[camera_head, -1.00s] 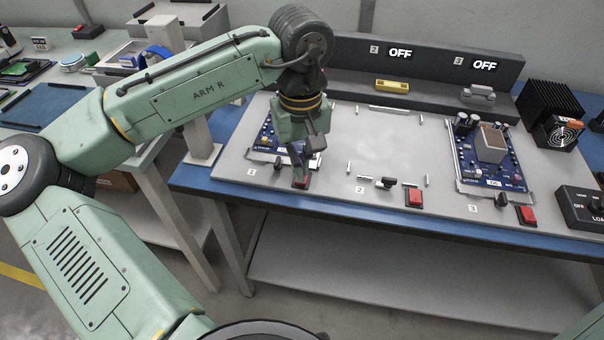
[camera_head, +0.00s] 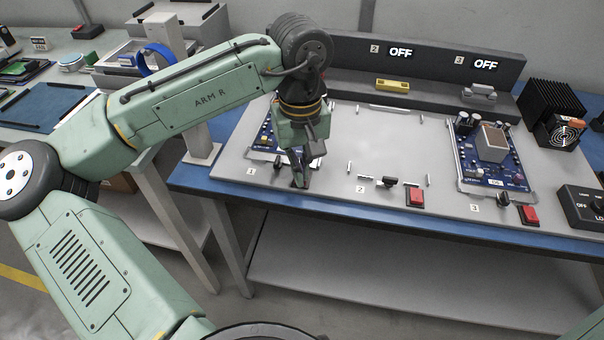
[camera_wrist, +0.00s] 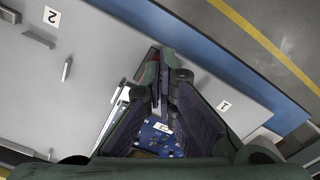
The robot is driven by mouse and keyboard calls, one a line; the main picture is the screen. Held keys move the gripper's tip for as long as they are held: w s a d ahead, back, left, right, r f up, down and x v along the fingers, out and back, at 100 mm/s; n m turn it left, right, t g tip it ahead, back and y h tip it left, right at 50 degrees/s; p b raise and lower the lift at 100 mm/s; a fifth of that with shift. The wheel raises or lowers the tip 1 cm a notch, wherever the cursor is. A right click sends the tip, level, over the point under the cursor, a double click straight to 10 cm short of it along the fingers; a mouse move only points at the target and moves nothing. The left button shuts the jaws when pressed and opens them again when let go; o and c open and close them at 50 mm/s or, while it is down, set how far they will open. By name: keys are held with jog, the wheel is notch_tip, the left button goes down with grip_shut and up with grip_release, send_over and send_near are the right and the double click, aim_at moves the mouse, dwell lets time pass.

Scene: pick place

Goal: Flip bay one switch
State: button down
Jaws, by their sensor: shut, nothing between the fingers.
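My gripper (camera_head: 301,184) is shut and empty, pointing down at the front of bay one; its closed fingertips also show in the wrist view (camera_wrist: 164,58). The blue bay one board (camera_head: 264,141) is partly hidden behind my gripper. The bay one number label (camera_head: 250,171) lies left of the fingertips.
Bay two is empty, with a red switch (camera_head: 415,197) and a dark knob (camera_head: 388,182). Bay three holds a blue board (camera_head: 480,165), with a red switch (camera_head: 529,215) in front. The displays for bays two (camera_head: 400,52) and three (camera_head: 486,64) read OFF.

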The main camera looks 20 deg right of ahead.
jog(key=shift+f, duration=0.4)
jog(key=shift+r, duration=0.15)
notch_tip(320, 180, up, 7)
jog(key=p, duration=0.6)
jog(key=shift+p, duration=0.35)
dwell(0.3)
